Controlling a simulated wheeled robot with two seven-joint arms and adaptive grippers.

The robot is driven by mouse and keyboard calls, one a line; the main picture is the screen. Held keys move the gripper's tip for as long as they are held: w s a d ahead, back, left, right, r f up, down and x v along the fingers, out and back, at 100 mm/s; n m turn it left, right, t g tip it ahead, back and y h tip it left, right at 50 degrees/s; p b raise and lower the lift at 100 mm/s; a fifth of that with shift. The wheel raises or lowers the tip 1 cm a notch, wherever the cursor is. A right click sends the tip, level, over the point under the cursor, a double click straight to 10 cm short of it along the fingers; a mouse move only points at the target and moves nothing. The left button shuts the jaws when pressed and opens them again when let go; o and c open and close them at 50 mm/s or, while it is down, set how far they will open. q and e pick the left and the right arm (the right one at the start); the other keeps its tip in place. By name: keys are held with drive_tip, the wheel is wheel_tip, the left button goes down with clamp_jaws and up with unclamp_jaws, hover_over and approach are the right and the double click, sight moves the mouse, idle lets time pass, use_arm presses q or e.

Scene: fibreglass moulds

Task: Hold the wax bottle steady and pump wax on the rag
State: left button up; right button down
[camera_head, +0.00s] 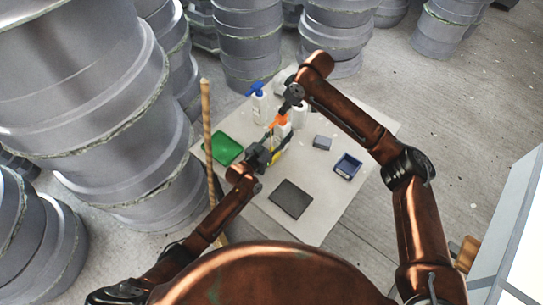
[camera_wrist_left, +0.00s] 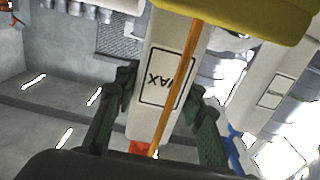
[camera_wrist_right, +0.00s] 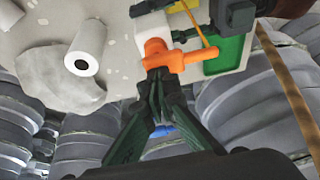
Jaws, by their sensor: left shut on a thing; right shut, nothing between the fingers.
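The white wax bottle (camera_head: 283,130) stands on the table with an orange pump head (camera_wrist_right: 165,55). Its label shows upside down in the left wrist view (camera_wrist_left: 165,78). My left gripper (camera_head: 268,148) is shut around the bottle's body, one finger on each side. My right gripper (camera_wrist_right: 158,78) is shut and empty, its fingertips at the top of the pump head; contact looks likely. A thin amber strand (camera_wrist_left: 177,90) runs from the nozzle side down to a yellow thing, apparently the rag (camera_wrist_left: 235,18). The rag is mostly hidden by my left gripper in the head view.
A blue-pump bottle (camera_head: 259,107), a paper roll (camera_wrist_right: 84,50) and a pale lumpy thing (camera_wrist_right: 50,80) stand nearby. A green tray (camera_head: 222,148), grey block (camera_head: 322,142), blue tray (camera_head: 348,165) and dark mat (camera_head: 290,198) lie around. A wooden pole (camera_head: 208,140) rises at the table's left.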

drive_tip(key=shift+f, duration=0.6)
drive_tip(key=shift+r, duration=1.9)
use_arm(q)
drive_tip(key=o, duration=1.4)
use_arm(e)
wheel_tip(320, 180, up, 6)
drive_tip(key=shift+f, duration=0.1)
use_arm(q)
drive_tip(key=shift+s+a, duration=0.1)
